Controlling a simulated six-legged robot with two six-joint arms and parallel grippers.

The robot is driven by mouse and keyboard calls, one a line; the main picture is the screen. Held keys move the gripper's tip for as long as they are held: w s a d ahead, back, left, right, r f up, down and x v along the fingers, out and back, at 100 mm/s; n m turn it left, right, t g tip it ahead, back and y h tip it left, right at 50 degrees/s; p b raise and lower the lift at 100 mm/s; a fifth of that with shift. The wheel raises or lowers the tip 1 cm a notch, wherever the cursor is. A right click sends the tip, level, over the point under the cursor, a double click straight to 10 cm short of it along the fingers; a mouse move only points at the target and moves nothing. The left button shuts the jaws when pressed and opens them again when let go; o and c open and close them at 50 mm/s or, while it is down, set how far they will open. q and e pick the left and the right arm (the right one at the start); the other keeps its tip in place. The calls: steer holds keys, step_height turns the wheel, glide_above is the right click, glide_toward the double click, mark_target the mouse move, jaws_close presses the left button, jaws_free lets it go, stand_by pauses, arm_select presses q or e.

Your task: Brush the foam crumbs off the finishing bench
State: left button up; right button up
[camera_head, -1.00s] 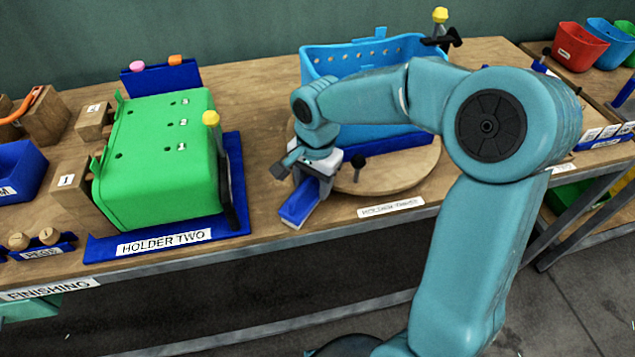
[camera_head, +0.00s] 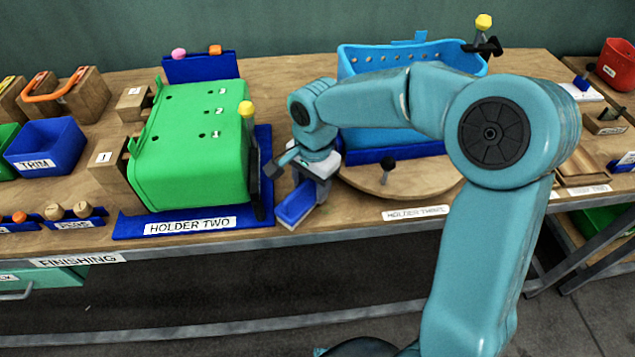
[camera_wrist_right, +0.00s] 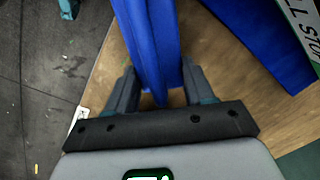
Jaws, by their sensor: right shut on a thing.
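My right gripper (camera_head: 308,178) is shut on a blue brush (camera_head: 296,205). It holds the brush low at the front edge of the finishing bench (camera_head: 330,215), between Holder Two and Holder Three. I cannot tell whether the brush touches the wood. In the right wrist view the brush (camera_wrist_right: 148,45) stands between the two fingers (camera_wrist_right: 158,95), above the wood and the bench edge. I cannot make out foam crumbs on the bench top. A few pale specks lie on the floor (camera_wrist_right: 45,100). My left gripper is not in view.
Holder Two's blue base (camera_head: 140,228), under a green shell (camera_head: 190,165), is close left of the brush. A blue perforated tub (camera_head: 360,70) stands on a round wooden board (camera_head: 425,178) to the right. A blue TRIM bin (camera_head: 45,145) is far left.

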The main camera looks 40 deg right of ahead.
steer(key=shift+d+f, duration=0.1)
steer(key=shift+d, duration=0.2)
steer(key=shift+s+d+b, duration=0.1)
steer(key=shift+s+d, duration=0.45)
steer(key=shift+d, duration=0.35)
steer(key=shift+s+d+b, duration=0.15)
steer(key=shift+s+d, duration=0.45)
steer(key=shift+d, duration=0.3)
steer(key=shift+s+d+b, duration=0.1)
steer(key=shift+s+d, duration=0.45)
steer(key=shift+d, duration=0.35)
steer(key=shift+s+d+r, duration=0.1)
steer(key=shift+r, duration=0.1)
steer(key=shift+d+r, duration=0.1)
steer(key=shift+r, duration=0.05)
steer(key=shift+w+a, duration=0.75)
steer(key=shift+a, duration=0.2)
steer(key=shift+w+a, duration=0.25)
steer(key=shift+a, duration=0.35)
steer(key=shift+w+a+f, duration=0.1)
steer(key=shift+w+a, duration=0.4)
steer(key=shift+a, duration=0.3)
steer(key=shift+w+a+f, duration=0.1)
steer(key=shift+w+a, duration=0.35)
steer(key=shift+a, duration=0.35)
